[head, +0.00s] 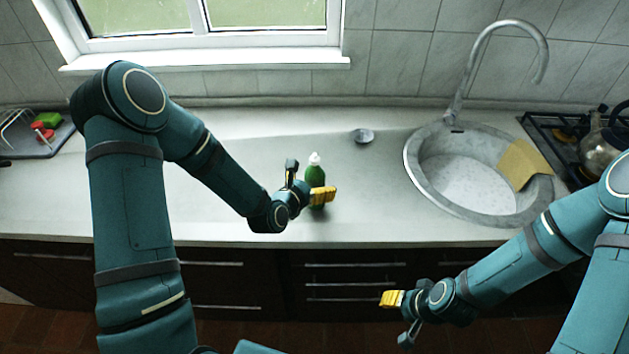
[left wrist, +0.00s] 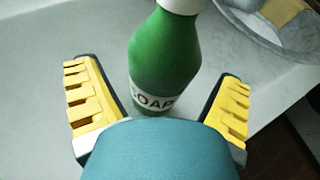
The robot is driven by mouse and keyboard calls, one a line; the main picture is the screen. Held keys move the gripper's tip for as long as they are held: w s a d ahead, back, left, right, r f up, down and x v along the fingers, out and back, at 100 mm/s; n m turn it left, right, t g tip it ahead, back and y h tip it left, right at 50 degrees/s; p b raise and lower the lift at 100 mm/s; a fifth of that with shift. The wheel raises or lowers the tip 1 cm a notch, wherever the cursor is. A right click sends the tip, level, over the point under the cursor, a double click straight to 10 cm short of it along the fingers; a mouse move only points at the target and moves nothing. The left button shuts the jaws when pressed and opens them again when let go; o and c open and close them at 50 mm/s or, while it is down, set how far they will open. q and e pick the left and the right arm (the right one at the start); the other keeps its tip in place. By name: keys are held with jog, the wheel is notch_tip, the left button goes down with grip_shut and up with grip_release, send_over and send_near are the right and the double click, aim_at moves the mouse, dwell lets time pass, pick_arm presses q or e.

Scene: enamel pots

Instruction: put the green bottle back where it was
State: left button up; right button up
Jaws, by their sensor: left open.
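The green bottle (head: 315,174) with a white top stands upright on the grey counter. In the left wrist view the green bottle (left wrist: 163,60) shows a white label reading "SOAP", partly cut off. My left gripper (head: 308,186) is open at the bottle. In the left wrist view the bottle stands just beyond and between the two yellow-padded fingers of my left gripper (left wrist: 160,105), and neither finger visibly presses on it. My right gripper (head: 396,318) hangs in front of the counter, away from the bottle; its jaw state is unclear.
A round sink (head: 412,165) with a faucet (head: 462,85) is to the right, with a yellow cloth (head: 522,163) over its rim. A kettle (head: 606,143) is on the stove. A tray (head: 62,140) is far left.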

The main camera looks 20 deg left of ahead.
pick_arm(q)
jog(key=p+v, duration=0.4)
jog(key=v, duration=0.7)
jog(key=s+d+f+m+g, duration=0.4)
jog(key=s+f+m+g, duration=0.1)
jog(key=m, duration=1)
jog(key=s+d+f+m+g, duration=0.5)
jog(key=s+f+m+g, duration=0.1)
jog(key=m, duration=1)
jog(key=shift+f+h, duration=0.4)
jog(key=shift+f, duration=0.3)
jog(key=shift+f, duration=0.1)
notch_tip(320, 180, down, 7)
jog(key=b, duration=0.7)
jog(key=shift+s+d+m, duration=0.2)
jog(key=shift+s+m, duration=0.1)
jog(key=shift+s, duration=0.05)
